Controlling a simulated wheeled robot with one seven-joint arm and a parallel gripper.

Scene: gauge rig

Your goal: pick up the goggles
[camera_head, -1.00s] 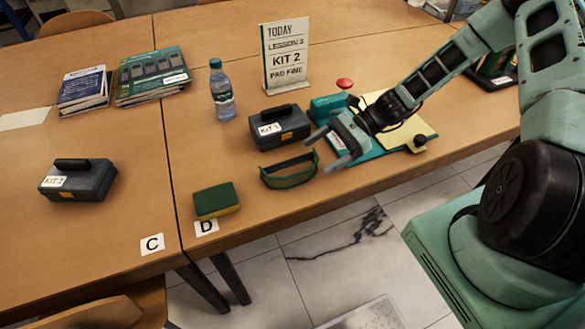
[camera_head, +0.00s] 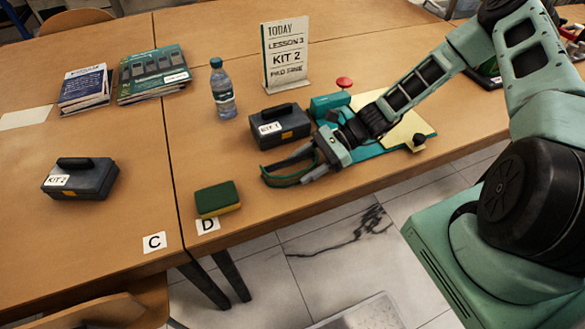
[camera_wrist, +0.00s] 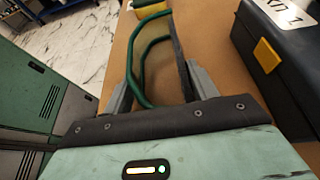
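The goggles (camera_head: 268,180), with a dark green rim, lie on the table near its front edge, in front of the black KIT 1 case. They also show in the wrist view (camera_wrist: 134,62), reaching back between the fingers. My gripper (camera_head: 288,172) is low over the table with its fingers apart, one on each side of the goggles. In the wrist view my gripper (camera_wrist: 158,82) has its right finger close beside the goggles' dark side; whether it touches cannot be told. Part of the goggles is hidden by my gripper in the head view.
The KIT 1 case (camera_head: 281,126) stands close behind my gripper. A green and yellow sponge (camera_head: 217,198) lies to the left by label D. A bottle (camera_head: 222,90), a sign (camera_head: 286,58) and a red-topped button (camera_head: 344,83) stand farther back. The table's front edge is near.

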